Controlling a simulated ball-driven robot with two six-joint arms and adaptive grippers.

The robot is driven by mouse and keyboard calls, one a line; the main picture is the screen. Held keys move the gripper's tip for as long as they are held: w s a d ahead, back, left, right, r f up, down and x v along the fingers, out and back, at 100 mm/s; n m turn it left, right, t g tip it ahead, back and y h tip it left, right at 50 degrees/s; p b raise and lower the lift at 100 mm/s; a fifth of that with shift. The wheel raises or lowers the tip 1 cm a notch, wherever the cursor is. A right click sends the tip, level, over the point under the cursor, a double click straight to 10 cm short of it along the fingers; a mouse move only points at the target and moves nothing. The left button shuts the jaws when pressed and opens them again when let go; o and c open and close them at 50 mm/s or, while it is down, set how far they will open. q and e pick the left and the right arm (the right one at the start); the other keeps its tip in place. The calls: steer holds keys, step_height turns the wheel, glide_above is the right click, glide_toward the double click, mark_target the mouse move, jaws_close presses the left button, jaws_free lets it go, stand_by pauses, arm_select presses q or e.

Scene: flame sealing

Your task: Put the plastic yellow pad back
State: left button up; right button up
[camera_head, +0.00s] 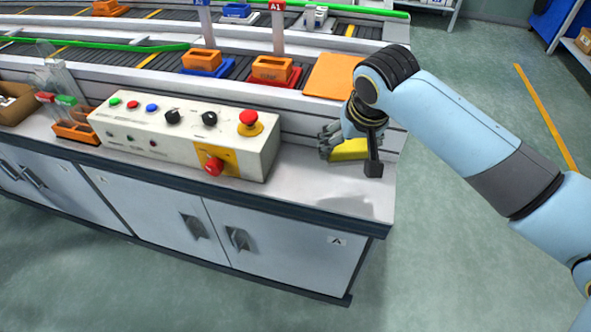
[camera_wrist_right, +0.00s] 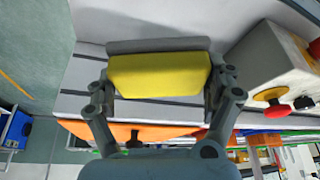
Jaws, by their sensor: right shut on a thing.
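The plastic yellow pad (camera_head: 349,150) is at the right end of the white counter, beside the control box. My right gripper (camera_head: 350,155) reaches over the counter and is shut on the pad, which sits between its fingers. The right wrist view shows the yellow pad (camera_wrist_right: 160,74) held across the jaws, with a finger at each side of it. The gripper partly hides the pad in the head view. I cannot tell whether the pad touches the counter. My left gripper is not in view.
A control box (camera_head: 185,135) with buttons and red knobs stands left of the pad. Behind the counter (camera_head: 300,180) runs a conveyor with orange blocks on blue and red trays, and an orange plate (camera_head: 333,76). The counter's front right corner is clear.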

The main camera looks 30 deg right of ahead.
steer(key=b, duration=0.1)
glide_above(301, 170)
steer(key=s, duration=0.1)
steer(key=f, duration=0.6)
steer(key=shift+a, duration=0.25)
steer(key=shift+f+b, duration=0.4)
steer(key=shift+f, duration=1.55)
steer(key=shift+f, duration=0.1)
steer(key=o, duration=0.9)
steer(key=p+v, duration=0.2)
steer(key=v, duration=1)
